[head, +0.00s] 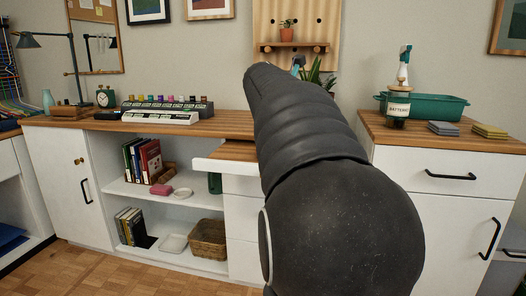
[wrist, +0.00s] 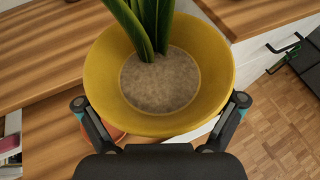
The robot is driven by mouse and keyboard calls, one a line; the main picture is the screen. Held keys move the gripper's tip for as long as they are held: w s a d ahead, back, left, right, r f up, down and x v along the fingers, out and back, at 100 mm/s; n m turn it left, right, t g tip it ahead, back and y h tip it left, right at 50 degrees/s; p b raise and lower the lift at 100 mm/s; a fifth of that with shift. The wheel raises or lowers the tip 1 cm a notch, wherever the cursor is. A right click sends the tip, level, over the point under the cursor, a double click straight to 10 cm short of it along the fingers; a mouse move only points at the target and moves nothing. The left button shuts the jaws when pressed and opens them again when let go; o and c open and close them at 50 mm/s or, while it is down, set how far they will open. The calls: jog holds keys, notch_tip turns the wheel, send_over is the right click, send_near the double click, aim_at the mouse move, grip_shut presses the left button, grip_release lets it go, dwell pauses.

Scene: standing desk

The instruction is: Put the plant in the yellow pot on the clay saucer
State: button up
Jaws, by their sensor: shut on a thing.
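The yellow pot (wrist: 215,62) fills the middle of the wrist view, with grey soil and the green leaves of the plant (wrist: 150,22) rising from it. My gripper (wrist: 160,104) is shut on the pot, one finger on each side of its rim. An orange-brown edge, likely the clay saucer (wrist: 112,131), shows below the pot at the lower left; the pot hides most of it, and I cannot tell whether they touch. In the head view, the plant's leaf tips (head: 316,72) show behind my arm; the pot, the saucer and my gripper's jaws are hidden there.
A wooden desktop (head: 235,122) runs left, with a pulled-out drawer (head: 225,165) below it. On the right-hand cabinet stand a green tray (head: 450,107), a labelled jar (head: 397,107) and sponge-like blocks (head: 490,131).

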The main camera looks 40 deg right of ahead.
jog(key=w+a+f, duration=0.1)
jog(key=w+f, duration=0.1)
jog(key=w, duration=0.1)
jog(key=w+a+f+b, duration=0.1)
jog(key=w+f, duration=0.1)
jog(key=w, duration=0.2)
jog(key=w+a+f+b, duration=0.1)
jog(key=w+f, duration=0.1)
jog(key=w, duration=0.1)
jog(key=shift+w+f, duration=0.2)
jog(key=shift+w, duration=0.2)
jog(key=shift+f+b, duration=0.7)
jog(key=shift+f, duration=1.3)
jog(key=shift+f, duration=0.1)
jog(key=o, duration=1.4)
jog(key=shift+f, duration=0.15)
jog(key=shift+r, duration=0.25)
jog(key=p+v, duration=0.1)
jog(key=v, duration=1.1)
